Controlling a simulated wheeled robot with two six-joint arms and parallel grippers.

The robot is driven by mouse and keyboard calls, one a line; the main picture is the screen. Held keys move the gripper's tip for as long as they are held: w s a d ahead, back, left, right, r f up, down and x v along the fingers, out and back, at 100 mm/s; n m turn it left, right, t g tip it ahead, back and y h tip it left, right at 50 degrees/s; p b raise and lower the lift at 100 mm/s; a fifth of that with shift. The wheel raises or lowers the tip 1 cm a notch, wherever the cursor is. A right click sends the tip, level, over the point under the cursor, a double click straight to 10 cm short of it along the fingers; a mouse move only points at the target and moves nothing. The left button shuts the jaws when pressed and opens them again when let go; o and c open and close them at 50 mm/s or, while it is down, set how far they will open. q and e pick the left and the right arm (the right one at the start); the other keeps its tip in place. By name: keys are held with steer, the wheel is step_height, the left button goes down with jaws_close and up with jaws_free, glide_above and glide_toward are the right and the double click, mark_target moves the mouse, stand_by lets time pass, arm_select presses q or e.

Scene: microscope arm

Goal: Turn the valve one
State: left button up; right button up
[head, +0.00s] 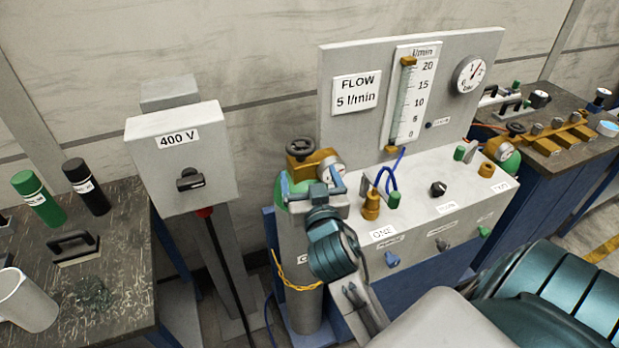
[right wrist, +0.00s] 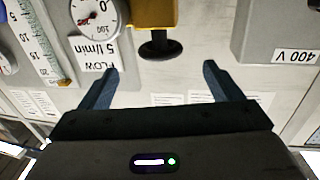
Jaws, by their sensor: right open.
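A panel carries a label ONE (head: 382,233), with a blue knob (head: 391,259) below it and a brass fitting (head: 371,207) above it. Left of it stands a gas cylinder (head: 301,312) with a dark handwheel (head: 300,148) and a gauge on top. Which of these is valve one I cannot tell for sure. My right gripper (head: 331,180) is open beside the cylinder's top, below the handwheel in the picture. In the right wrist view, turned upside down, a dark handwheel (right wrist: 160,48) shows between the open, empty fingers (right wrist: 161,72), apart from both. My left gripper is out of view.
A flow board (head: 343,65) with a flow tube (head: 403,100) stands behind the panel. A 400 V box (head: 182,150) is left of the cylinder. Blue hoses loop by the brass fitting. Benches stand at both sides. My right arm covers the lower right.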

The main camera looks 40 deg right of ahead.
mark_target(298, 138)
stand_by(0.3)
steer(key=b, duration=0.2)
steer(key=w+b, duration=0.1)
steer(key=shift+w+d+r+b, duration=0.1)
steer(key=shift+d+r+b, duration=0.05)
steer(key=shift+d+b, duration=0.15)
steer(key=p+x, duration=0.1)
steer(key=x, duration=0.2)
steer(key=p+x, duration=0.1)
steer(key=x, duration=0.2)
steer(key=p+x, duration=0.1)
steer(key=x, duration=0.3)
steer(key=shift+r+p, duration=0.25)
steer(key=shift+p, duration=0.05)
steer(key=shift+w+d, duration=0.1)
steer(key=shift+w, duration=0.2)
steer(key=shift+f, duration=0.1)
steer(key=shift+c, duration=0.3)
